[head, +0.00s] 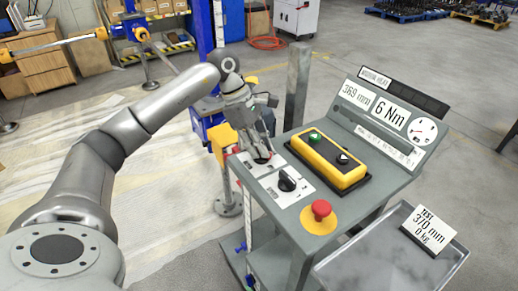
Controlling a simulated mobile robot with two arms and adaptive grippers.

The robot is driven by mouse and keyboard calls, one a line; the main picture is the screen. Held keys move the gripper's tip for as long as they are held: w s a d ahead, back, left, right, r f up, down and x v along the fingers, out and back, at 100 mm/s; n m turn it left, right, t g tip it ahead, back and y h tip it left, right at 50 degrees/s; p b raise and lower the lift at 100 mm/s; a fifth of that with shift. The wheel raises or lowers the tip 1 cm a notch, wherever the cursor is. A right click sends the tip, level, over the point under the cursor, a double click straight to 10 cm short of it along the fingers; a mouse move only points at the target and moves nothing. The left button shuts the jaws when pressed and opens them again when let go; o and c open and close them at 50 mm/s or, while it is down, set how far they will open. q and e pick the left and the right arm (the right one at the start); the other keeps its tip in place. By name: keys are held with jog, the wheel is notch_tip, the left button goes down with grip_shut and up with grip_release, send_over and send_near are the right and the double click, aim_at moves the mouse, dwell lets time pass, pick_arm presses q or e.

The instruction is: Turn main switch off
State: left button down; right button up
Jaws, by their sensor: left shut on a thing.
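A grey control console (345,205) stands at centre right with a sloped top. My left gripper (262,154) reaches down to the console's far left corner. It is shut on the main switch there, which its fingers mostly hide. I cannot tell which way the switch points. The light plate (258,168) under the switch shows in part. My right gripper is out of view.
A black rotary knob (288,180) sits close to the gripper. A yellow button box (328,160) and a red emergency button (321,210) are on the same top. A tilted display panel (385,115) rises behind. A grey tray (385,265) is at lower right.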

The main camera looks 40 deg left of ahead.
pick_arm(q)
jog(key=m+g, duration=0.1)
jog(key=m, duration=0.2)
jog(key=shift+f+m+g+b, duration=0.15)
jog(key=shift+m+g+b, duration=0.15)
jog(key=shift+b, duration=0.1)
jog(key=shift+w+m+g+b, duration=0.1)
jog(key=shift+m+g+b, duration=0.4)
jog(key=shift+m, duration=1.1)
jog(key=shift+d+f, duration=0.1)
jog(key=c, duration=1.5)
grip_release()
jog(key=shift+w+r, duration=0.1)
jog(key=shift+r, duration=0.25)
jog(key=v, duration=1.1)
jog(key=shift+w+r, duration=0.1)
jog(key=shift+r, duration=0.15)
jog(key=shift+f, duration=0.1)
